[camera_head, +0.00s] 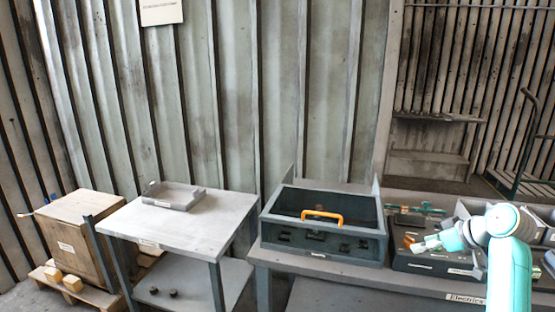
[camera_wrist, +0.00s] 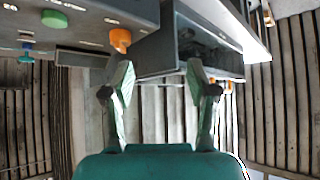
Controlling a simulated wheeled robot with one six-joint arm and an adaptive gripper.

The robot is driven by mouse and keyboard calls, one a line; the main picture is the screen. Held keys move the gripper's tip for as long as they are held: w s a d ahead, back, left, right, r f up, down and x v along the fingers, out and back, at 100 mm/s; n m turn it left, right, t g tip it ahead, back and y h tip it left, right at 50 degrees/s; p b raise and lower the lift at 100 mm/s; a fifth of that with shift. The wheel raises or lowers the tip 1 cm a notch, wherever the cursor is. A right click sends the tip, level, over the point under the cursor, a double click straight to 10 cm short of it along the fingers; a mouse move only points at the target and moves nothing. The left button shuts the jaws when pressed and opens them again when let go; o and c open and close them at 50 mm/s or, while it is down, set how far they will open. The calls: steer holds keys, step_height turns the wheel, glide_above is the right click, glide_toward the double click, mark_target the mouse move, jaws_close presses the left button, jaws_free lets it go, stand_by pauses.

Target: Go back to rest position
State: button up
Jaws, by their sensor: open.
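My arm (camera_head: 508,260) rises at the right of the head view, over the right-hand bench. Its end points left, and my gripper is small and hard to make out there. In the wrist view my gripper (camera_wrist: 160,78) has its two fingers spread apart with nothing held between them. An orange knob (camera_wrist: 120,39) shows just beyond the left finger, apparently in front of a grey box. A green round part (camera_wrist: 54,18) lies farther left in that view.
A dark crate with an orange handle (camera_head: 322,216) stands on the bench left of my arm. Farther left is a grey table (camera_head: 200,222) with a shallow tray (camera_head: 174,204). A wooden crate (camera_head: 75,232) stands at the far left. A corrugated wall (camera_head: 220,90) closes the back.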

steer(key=s+a+f+m+t+h, duration=0.1)
steer(key=s+a+f, duration=0.15)
steer(key=f, duration=0.45)
steer(key=s+a+f+m, duration=0.1)
steer(key=s+a+f, duration=0.15)
steer(key=f, duration=0.45)
steer(key=s+a+f+m+t+h, duration=0.1)
steer(key=s+a+f, duration=0.1)
steer(key=a+f, duration=0.35)
steer(key=s+a+f+m+t+h, duration=0.1)
steer(key=s+a+f, duration=0.2)
steer(key=s+f, duration=0.4)
steer(key=s+a+f+m+h, duration=0.1)
steer(key=s+a+f+m, duration=0.15)
steer(key=s+f, duration=0.55)
steer(key=s+a+r+t+h, duration=0.1)
steer(key=s+a+r, duration=0.1)
steer(key=s, duration=0.9)
steer(key=s+a+r, duration=0.2)
steer(key=s, duration=0.8)
steer(key=s+a+r+t, duration=0.2)
steer(key=s+r, duration=1.2)
steer(key=s, duration=0.3)
steer(key=shift+a+r+n+t+y, duration=0.25)
steer(key=shift+a+n+t+y, duration=0.05)
steer(key=shift+a+n+t, duration=0.15)
